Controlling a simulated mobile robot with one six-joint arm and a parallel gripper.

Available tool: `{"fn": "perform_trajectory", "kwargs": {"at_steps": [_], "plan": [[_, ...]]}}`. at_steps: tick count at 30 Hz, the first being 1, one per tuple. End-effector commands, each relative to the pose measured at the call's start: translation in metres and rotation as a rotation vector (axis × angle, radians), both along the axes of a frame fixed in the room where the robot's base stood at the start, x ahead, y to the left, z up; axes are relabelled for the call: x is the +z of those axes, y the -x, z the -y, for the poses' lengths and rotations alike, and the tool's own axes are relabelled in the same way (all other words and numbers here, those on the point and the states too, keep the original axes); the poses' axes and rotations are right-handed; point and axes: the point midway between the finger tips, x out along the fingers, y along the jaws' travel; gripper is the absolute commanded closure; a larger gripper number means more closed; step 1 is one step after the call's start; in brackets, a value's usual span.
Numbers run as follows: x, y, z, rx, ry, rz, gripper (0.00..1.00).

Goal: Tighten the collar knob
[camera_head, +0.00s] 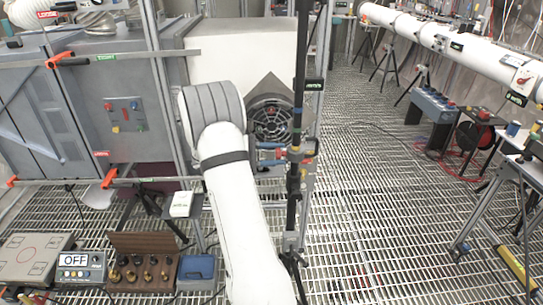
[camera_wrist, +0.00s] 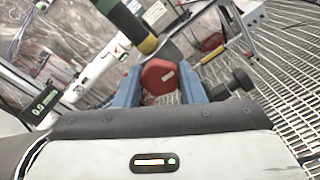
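The collar knob is a red, faceted knob (camera_wrist: 160,77) in the middle of the wrist view, beside a dark pole with a yellow and green band (camera_wrist: 138,30). My gripper (camera_wrist: 161,84) has its two blue fingers on either side of the knob, and both appear to touch its sides. In the head view my gripper (camera_head: 273,154) reaches the upright black pole (camera_head: 298,120) from the left, at the height of its collar. The knob is small there and partly hidden by the fingers.
A box marked OFF (camera_head: 81,267) and a wooden rack (camera_head: 143,270) are at lower left. A white pipe (camera_head: 455,45) runs at upper right. The grated floor (camera_head: 365,225) right of the pole is clear.

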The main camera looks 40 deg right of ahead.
Motion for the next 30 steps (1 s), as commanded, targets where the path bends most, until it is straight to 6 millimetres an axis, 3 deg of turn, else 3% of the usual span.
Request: {"fn": "perform_trajectory", "kwargs": {"at_steps": [7,16,30], "plan": [[0.000,0.000,0.000,-0.001,0.000,-0.001,0.44],[-0.001,-0.003,-0.004,0.002,0.001,-0.001,0.44],[-0.002,-0.048,-0.055,0.001,0.000,-0.001,0.44]]}}
